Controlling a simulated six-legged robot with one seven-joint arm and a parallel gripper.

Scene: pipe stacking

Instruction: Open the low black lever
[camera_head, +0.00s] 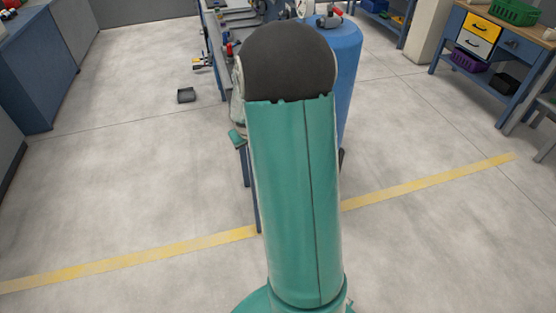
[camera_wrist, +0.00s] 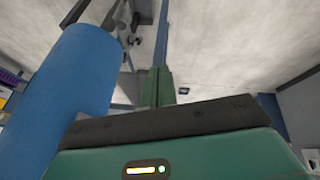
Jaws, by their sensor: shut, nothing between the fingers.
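My gripper (camera_wrist: 158,88) shows in the wrist view as two green fingers pressed together, with nothing between them. In the head view my arm hides most of my gripper; only a small green part shows left of the arm. I cannot make out the low black lever in either view. Grey equipment (camera_head: 232,22) stands behind my arm, with small red fittings on it. It also shows at the top of the wrist view (camera_wrist: 125,25), beyond the fingers. No contact between my gripper and the equipment can be seen.
A tall blue cylinder (camera_head: 350,60) stands right behind my arm; it fills the left of the wrist view (camera_wrist: 72,85). A dark tray (camera_head: 186,95) lies on the floor. Blue cabinets (camera_head: 38,85) line the left. A workbench (camera_head: 510,45) stands right.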

